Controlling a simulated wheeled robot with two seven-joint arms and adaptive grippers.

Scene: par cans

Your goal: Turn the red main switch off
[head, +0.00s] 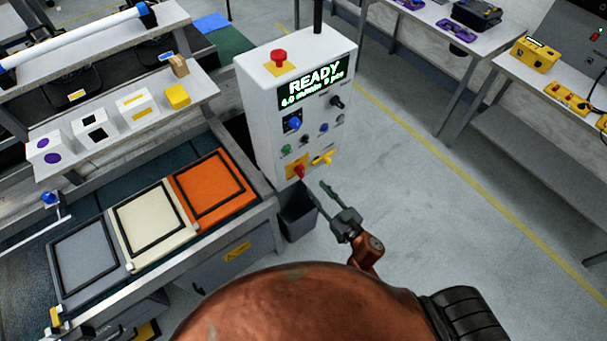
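The red main switch (299,171) sits on a yellow plate low on the front of the white control cabinet (262,112). Its exact angle is too small to tell. The cabinet's display (313,84) is lit and reads READY. My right gripper (316,186) is in front of the cabinet's lower part, just below and right of the switch in the picture. Its two fingers are apart with nothing between them, and it appears clear of the switch. My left gripper is not in view.
A yellow handle (323,157) sits right of the switch, with small buttons and knobs above. A red emergency button (279,56) tops the cabinet. A dark bin (297,220) stands below. The conveyor with coloured trays (210,188) lies left.

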